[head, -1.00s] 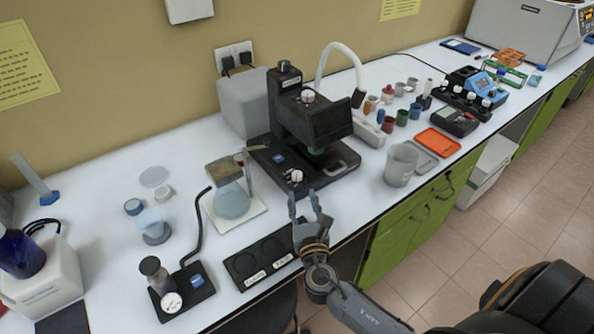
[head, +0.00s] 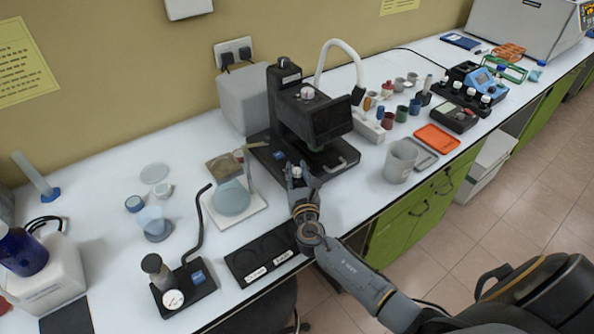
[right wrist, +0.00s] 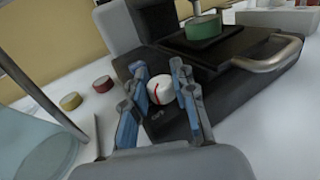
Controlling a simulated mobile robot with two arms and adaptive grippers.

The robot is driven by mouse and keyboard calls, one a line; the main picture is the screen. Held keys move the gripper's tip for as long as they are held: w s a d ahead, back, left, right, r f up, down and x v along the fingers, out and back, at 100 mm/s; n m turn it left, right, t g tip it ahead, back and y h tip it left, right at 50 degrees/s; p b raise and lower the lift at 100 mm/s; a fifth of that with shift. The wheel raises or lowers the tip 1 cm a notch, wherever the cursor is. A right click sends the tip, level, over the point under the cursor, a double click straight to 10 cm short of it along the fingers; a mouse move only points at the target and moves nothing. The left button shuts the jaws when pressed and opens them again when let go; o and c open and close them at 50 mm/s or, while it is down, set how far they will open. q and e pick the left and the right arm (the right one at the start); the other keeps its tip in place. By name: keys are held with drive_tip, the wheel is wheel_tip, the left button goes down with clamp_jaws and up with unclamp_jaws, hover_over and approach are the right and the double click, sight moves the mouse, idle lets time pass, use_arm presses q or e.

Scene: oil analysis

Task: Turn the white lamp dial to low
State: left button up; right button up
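The white lamp dial (head: 297,171), a small round knob with a red line, sits at the front left of the black microscope's base (head: 345,163). In the right wrist view the dial (right wrist: 161,90) lies between the two fingers of my right gripper (right wrist: 160,72), with a printed label in front of it. The fingers are spread on either side of the dial, with its top face showing between them. I cannot tell whether either finger touches it. In the head view my right gripper (head: 298,174) partly covers the dial. My left gripper is not in view.
A glass beaker (head: 232,197) on a pale plate stands just left of the gripper. A black two-well tray (head: 262,256) lies in front, near the bench edge. A green-sided sample (right wrist: 203,27) sits on the microscope stage beside a metal handle (right wrist: 270,58).

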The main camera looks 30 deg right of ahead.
clamp_jaws()
drive_tip(key=shift+h, duration=0.3)
drive_tip(key=shift+a+f+m+g+h+b, duration=0.1)
drive_tip(key=shift+m+g+h+b, duration=0.4)
drive_tip(key=shift+m+h, duration=0.6)
drive_tip(key=shift+f+m+g+h+b, duration=0.1)
drive_tip(key=shift+m+g+h+b, duration=0.2)
drive_tip(key=shift+m+g+h, duration=0.65)
drive_tip(key=m+g+h+b, duration=0.3)
drive_tip(key=g+h, duration=0.1)
drive_tip(key=shift+m+g+h, duration=0.25)
drive_tip(key=shift+m+h, duration=0.1)
drive_tip(key=shift+m+g+h+b, duration=0.8)
drive_tip(key=shift+m+g+b, duration=0.2)
drive_tip(key=shift+g+b, duration=0.45)
drive_tip(key=shift+r, duration=0.2)
